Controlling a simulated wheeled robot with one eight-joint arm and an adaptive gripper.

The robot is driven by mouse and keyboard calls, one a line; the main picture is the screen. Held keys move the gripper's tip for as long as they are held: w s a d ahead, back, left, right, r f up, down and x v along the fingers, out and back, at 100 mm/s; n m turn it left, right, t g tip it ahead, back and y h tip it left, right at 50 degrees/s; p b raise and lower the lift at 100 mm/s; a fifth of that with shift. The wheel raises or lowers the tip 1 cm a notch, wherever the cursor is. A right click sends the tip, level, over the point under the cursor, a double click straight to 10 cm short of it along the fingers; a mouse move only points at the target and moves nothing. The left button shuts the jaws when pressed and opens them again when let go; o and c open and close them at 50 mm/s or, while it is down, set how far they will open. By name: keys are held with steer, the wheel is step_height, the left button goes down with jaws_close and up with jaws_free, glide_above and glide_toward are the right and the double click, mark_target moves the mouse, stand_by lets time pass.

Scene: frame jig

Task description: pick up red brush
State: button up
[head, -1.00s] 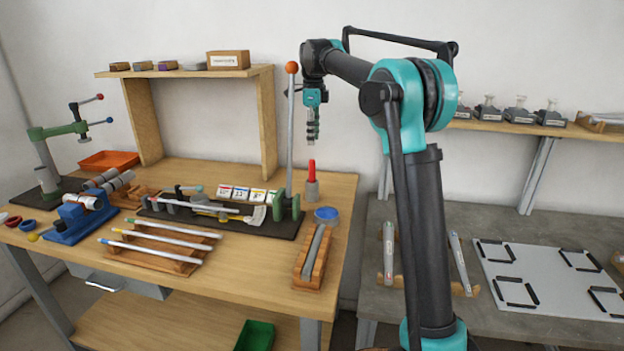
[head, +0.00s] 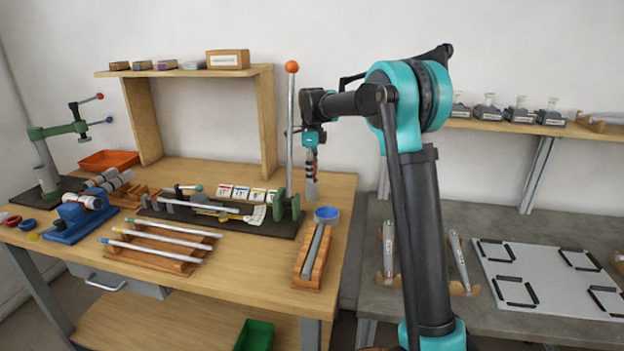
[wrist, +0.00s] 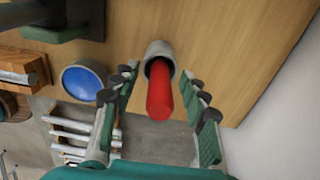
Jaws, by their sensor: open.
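The red brush (wrist: 160,92) stands upright in a grey cylindrical holder (wrist: 158,50) on the wooden bench. My gripper (wrist: 165,85) is open, with one finger on each side of the brush's red handle in the wrist view. I cannot tell whether either finger touches it. In the head view my gripper (head: 311,160) points down over the holder (head: 312,190), and its fingers hide most of the brush. Only a little red (head: 314,171) shows between them.
A blue-topped round container (head: 326,214) stands close in front of the holder. A tall lever with an orange knob (head: 292,67) rises just left of my gripper. A wooden block with a grey bar (head: 312,258) lies nearer the front edge. The wall is behind.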

steer(key=shift+f, duration=0.2)
jaws_close()
steer(key=shift+r, duration=0.15)
step_height(320, 180, up, 28)
stand_by(1.2)
